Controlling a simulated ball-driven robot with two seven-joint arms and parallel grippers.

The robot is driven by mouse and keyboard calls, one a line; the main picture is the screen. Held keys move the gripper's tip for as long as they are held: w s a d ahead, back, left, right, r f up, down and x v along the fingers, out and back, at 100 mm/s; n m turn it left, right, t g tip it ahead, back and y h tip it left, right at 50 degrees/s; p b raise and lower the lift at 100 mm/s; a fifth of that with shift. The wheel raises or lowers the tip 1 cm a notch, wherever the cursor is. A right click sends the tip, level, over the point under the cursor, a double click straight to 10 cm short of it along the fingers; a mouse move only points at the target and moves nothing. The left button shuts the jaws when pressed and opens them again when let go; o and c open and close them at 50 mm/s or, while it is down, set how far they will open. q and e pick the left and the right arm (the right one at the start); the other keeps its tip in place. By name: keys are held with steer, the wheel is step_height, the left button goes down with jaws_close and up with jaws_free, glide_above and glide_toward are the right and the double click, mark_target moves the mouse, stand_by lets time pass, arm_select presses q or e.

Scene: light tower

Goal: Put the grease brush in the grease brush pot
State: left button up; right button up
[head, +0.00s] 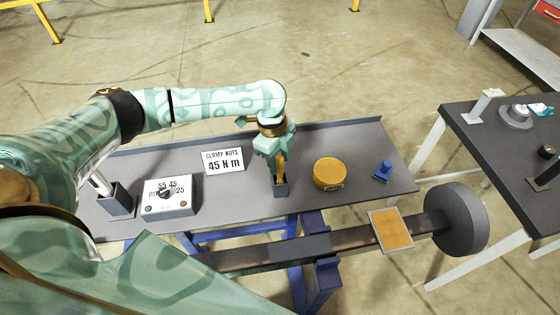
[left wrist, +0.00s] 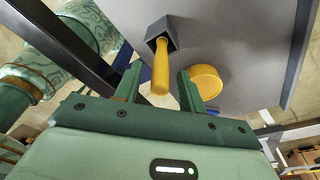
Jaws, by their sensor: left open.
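The grease brush (head: 282,168) shows as a yellow handle standing up from a small dark square pot (head: 281,190) on the grey bench. In the left wrist view, the far end of the yellow handle (left wrist: 161,72) is inside the mouth of the dark pot (left wrist: 164,32); the bristles are hidden. My left gripper (head: 279,160) is above the pot. Its fingers (left wrist: 159,88) are open, one on each side of the handle, with a visible gap on the right side. My right gripper is not in view.
A round yellow tin (head: 328,174) stands right of the pot, with a blue object (head: 383,170) beyond. A sign (head: 223,161), a dial box (head: 167,196) and another dark holder (head: 116,202) are to the left. An orange pad (head: 391,229) lies in front; a second table (head: 480,135) stands right.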

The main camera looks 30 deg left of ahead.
arm_select(q)
step_height(320, 180, up, 11)
steer(key=a+p, duration=0.1)
steer(key=p, duration=0.1)
steer(key=shift+w+a+f, duration=0.15)
steer(key=shift+a, duration=0.15)
steer(key=shift+f, duration=0.1)
